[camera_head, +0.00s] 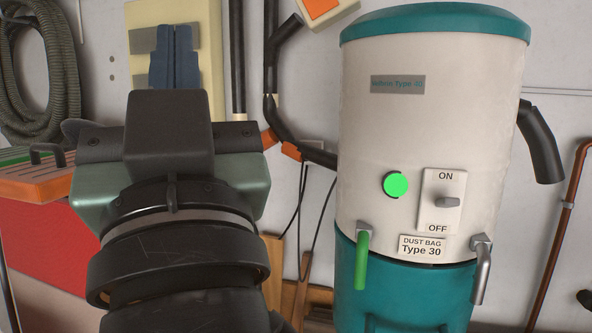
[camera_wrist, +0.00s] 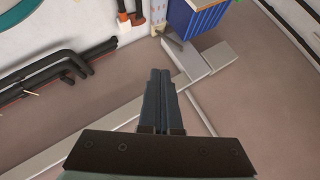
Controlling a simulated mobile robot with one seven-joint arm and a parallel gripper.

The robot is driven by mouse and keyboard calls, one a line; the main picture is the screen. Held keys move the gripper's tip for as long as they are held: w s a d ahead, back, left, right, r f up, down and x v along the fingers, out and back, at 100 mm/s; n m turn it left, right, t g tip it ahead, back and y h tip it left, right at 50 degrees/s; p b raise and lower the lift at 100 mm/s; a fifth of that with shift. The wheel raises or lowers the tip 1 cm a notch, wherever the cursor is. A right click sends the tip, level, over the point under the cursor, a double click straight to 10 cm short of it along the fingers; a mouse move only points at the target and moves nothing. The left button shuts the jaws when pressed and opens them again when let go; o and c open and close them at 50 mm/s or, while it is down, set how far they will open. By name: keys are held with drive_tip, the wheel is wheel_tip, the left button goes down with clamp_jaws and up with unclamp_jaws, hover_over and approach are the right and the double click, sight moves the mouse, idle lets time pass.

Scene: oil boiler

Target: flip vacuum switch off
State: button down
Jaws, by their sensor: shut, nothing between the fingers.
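The vacuum (camera_head: 425,140) is a white and teal cylinder at the right of the head view. Its switch plate (camera_head: 432,183) reads ON at the top and OFF at the bottom. The grey switch lever (camera_head: 448,202) sticks out between the two words; I cannot tell clearly which way it is set. A round green lamp (camera_head: 396,185) left of the plate is bright. My gripper (camera_head: 174,58) is left of the vacuum, well apart from the switch. Its fingers are shut and empty, also in the wrist view (camera_wrist: 159,74), where the switch does not show.
A green handle (camera_head: 362,262) and a grey handle (camera_head: 482,270) stick out below the lamp and switch. A black hose (camera_head: 541,145) leaves the vacuum's right side. Black pipes (camera_wrist: 58,73) and a blue box (camera_wrist: 193,17) show in the wrist view.

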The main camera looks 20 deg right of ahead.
drive_tip(key=w+d+g+p, duration=0.2)
drive_tip(key=w+d+g, duration=0.5)
drive_tip(key=w+d, duration=0.4)
drive_tip(key=s+d+f+m+g+h, duration=0.1)
drive_tip(key=s+d+m+g+h, duration=0.1)
drive_tip(key=d, duration=0.5)
drive_tip(key=s+d+f+m+g+h, duration=0.2)
drive_tip(key=d+g, duration=0.3)
drive_tip(key=d, duration=0.2)
drive_tip(key=s+d+f+m+g+h+p, duration=0.1)
drive_tip(key=s+d+f+m+g+h, duration=0.1)
drive_tip(key=d, duration=0.5)
drive_tip(key=shift+s+f+m+g+h, duration=0.15)
drive_tip(key=shift+s+m+g+h, duration=0.35)
drive_tip(key=shift+g, duration=0.3)
